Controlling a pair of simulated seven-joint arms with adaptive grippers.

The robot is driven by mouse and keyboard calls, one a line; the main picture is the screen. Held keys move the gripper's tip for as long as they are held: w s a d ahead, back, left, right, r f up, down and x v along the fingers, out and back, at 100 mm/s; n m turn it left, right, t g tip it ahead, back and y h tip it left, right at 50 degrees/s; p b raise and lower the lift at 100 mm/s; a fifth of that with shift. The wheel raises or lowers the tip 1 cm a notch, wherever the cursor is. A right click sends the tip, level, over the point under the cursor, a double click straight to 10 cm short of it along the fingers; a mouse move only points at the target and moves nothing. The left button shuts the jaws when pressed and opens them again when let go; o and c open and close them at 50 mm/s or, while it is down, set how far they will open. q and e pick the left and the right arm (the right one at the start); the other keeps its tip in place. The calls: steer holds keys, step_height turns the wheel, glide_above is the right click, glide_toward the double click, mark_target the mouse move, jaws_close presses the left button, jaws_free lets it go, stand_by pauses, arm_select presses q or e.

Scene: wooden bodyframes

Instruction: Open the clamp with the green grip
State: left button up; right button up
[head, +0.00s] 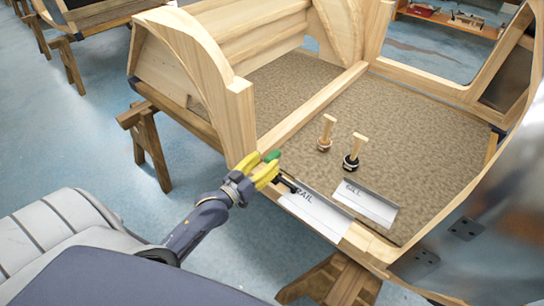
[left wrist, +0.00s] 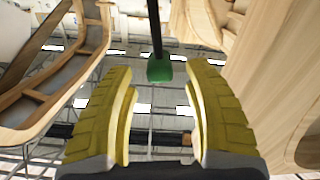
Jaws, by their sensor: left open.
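The clamp's green grip (head: 272,156) shows at the fingers of my left gripper (head: 264,172), at the near corner of the wooden bodyframe. A dark part of the clamp (head: 288,184) shows just right of the fingers, near the frame's front rail. In the left wrist view, the green grip (left wrist: 160,71) hangs at the end of a dark rod (left wrist: 155,28). It lies between the tips of the two yellow fingers of my open left gripper (left wrist: 158,82), with a gap on each side. Most of the clamp is hidden. My right gripper is not in view.
The wooden bodyframe (head: 235,115) has a tall curved upright beside my left gripper. White plates marked "RAIL" (head: 313,211) and "SILL" (head: 366,203) lie at the front. A trestle (head: 148,145) stands left.

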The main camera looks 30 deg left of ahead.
arm_select(q)
steer(key=shift+w+d, duration=0.15)
steer(key=shift+w, duration=0.7)
steer(key=shift+w+d, duration=0.15)
steer(key=shift+w, duration=0.65)
steer(key=shift+c, duration=0.5)
jaws_close()
